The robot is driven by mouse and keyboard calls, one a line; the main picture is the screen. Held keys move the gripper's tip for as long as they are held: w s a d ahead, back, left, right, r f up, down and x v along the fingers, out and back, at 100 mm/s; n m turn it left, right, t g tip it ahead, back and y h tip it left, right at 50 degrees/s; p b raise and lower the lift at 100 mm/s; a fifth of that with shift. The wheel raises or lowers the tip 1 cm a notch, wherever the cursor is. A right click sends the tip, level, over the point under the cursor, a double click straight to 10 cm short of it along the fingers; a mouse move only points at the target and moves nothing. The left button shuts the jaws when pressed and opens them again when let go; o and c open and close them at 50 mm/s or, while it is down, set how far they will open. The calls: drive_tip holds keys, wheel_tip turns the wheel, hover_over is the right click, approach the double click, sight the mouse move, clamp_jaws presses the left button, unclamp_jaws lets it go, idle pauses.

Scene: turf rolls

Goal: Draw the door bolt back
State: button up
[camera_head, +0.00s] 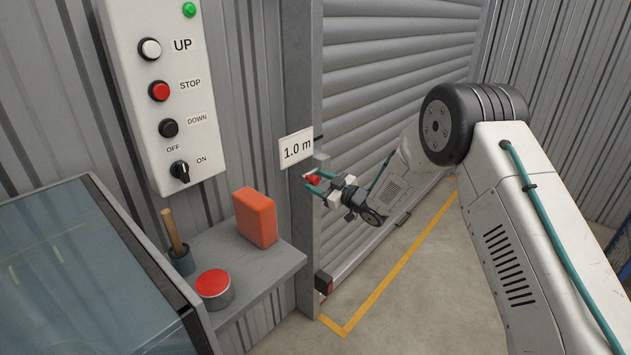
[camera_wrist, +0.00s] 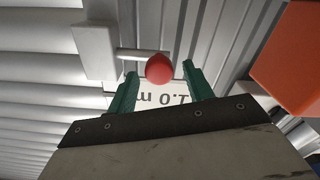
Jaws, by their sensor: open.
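The door bolt's red ball knob (camera_head: 313,180) shows beside the ribbed shutter door (camera_head: 385,85), just below the 1.0 m sign. In the wrist view the knob (camera_wrist: 159,69) sits on the end of a short pale rod (camera_wrist: 133,55) that runs into a light grey block (camera_wrist: 93,50). My gripper (camera_head: 311,177) is open at the knob. In the wrist view its teal fingertips (camera_wrist: 159,76) stand one on each side of the knob, with gaps showing on both sides. How deep the knob lies between them is hard to tell.
A control box (camera_head: 160,95) hangs at the upper left. A shelf (camera_head: 262,272) holds an orange block (camera_head: 255,218), a red-lidded tin (camera_head: 214,286) and a cup with a wooden handle (camera_head: 178,255). The 1.0 m sign (camera_head: 297,148) is close to my gripper. Floor right of the yellow line is clear.

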drive_tip(key=shift+x, duration=1.05)
clamp_jaws()
drive_tip(key=s+a, duration=0.1)
drive_tip(key=s, duration=0.1)
drive_tip(key=s+a, duration=0.2)
drive_tip(key=shift+s+a+f, duration=0.1)
drive_tip(key=shift+s+f, duration=0.05)
drive_tip(key=shift+s, duration=0.05)
unclamp_jaws()
drive_tip(key=shift+s+a, duration=0.15)
